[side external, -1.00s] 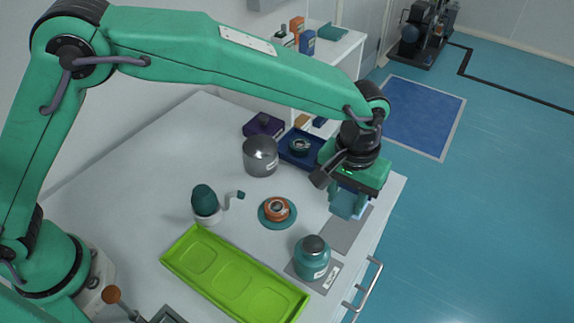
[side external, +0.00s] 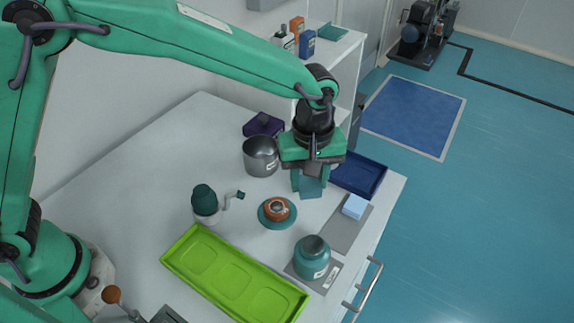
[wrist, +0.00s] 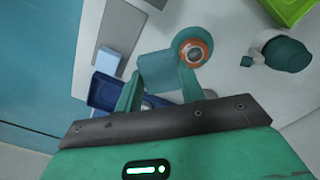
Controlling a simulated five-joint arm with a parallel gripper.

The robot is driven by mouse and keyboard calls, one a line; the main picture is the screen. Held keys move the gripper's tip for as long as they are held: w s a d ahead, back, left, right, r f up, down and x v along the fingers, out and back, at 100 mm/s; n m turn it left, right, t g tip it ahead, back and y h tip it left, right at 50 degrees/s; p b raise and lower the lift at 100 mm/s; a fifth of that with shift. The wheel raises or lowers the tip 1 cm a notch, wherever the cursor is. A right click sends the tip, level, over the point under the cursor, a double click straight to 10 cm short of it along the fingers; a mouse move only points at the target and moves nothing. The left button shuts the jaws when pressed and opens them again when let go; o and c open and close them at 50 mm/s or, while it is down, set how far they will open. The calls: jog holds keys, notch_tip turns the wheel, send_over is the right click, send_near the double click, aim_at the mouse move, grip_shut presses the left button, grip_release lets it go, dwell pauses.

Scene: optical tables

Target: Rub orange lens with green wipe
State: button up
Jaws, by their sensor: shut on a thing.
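The orange lens (side external: 276,209) sits in a round teal holder (side external: 263,220) on the white table, left of and nearer the camera than my gripper in the side view. My gripper (side external: 308,192) is shut on the green wipe (side external: 311,187), a flat teal-green piece held above the table. In the wrist view the green wipe (wrist: 157,70) spans between the fingers, and the orange lens (wrist: 195,50) lies just to its upper right. Whether they touch cannot be told from that view; the side view shows them apart.
A light blue block (side external: 355,206) rests on a grey mat (side external: 338,237). A navy tray (side external: 372,181) is behind, partly hidden. A grey pot (side external: 260,158), a green-capped bottle (side external: 205,204), a teal jar (side external: 312,259) and a lime tray (side external: 230,277) surround the lens.

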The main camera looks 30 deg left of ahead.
jog(key=s+a+n, duration=0.2)
jog(key=a+n, duration=0.6)
jog(key=n, duration=0.1)
jog(key=shift+a+f, duration=0.2)
jog(key=shift+f, duration=0.1)
